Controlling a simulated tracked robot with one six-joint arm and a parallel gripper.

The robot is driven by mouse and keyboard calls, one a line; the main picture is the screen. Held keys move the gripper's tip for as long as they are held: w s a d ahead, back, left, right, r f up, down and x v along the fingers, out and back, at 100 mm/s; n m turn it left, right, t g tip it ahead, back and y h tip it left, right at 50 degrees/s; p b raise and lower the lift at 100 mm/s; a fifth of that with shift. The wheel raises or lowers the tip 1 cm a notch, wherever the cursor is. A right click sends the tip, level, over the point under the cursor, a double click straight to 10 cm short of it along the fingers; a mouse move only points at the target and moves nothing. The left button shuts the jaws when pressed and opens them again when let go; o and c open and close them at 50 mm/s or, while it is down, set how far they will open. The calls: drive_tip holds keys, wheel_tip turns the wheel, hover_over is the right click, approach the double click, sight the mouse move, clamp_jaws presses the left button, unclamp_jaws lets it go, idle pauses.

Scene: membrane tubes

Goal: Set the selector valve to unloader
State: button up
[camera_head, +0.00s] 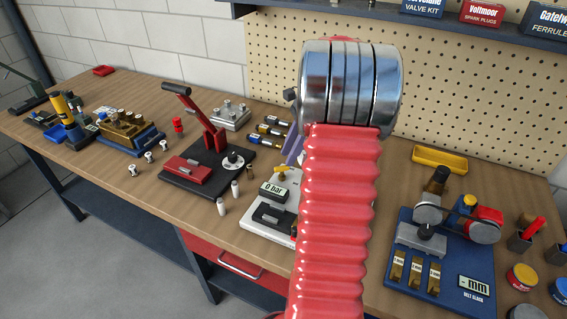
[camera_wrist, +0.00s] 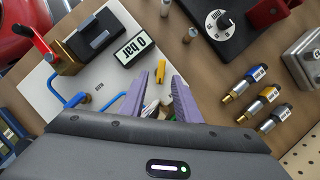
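A small yellow lever (camera_head: 281,170), which looks like the selector valve's handle, is on the white plate (camera_head: 258,226) beside the "0 bar" display (camera_head: 272,190). In the wrist view the yellow lever (camera_wrist: 160,72) points up and down the picture, just beyond and between my fingertips. My gripper (camera_wrist: 161,78) has two purple fingers, spread apart with a gap. Small pale and green parts show deeper between the fingers; I cannot tell what they are. No "unloader" mark is readable. In the head view my arm hides most of the gripper.
A blue pipe (camera_wrist: 58,90) and a brass block with a red handle (camera_wrist: 50,55) are left of my fingers. Brass-tipped fittings (camera_wrist: 255,95) lie at right. A black plate with a white dial (camera_head: 233,161) stands left of the white plate, and a blue fixture (camera_head: 440,255) stands right.

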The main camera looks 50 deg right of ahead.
sight(283, 167)
drive_tip(key=shift+x, duration=1.95)
drive_tip(key=shift+c, duration=0.2)
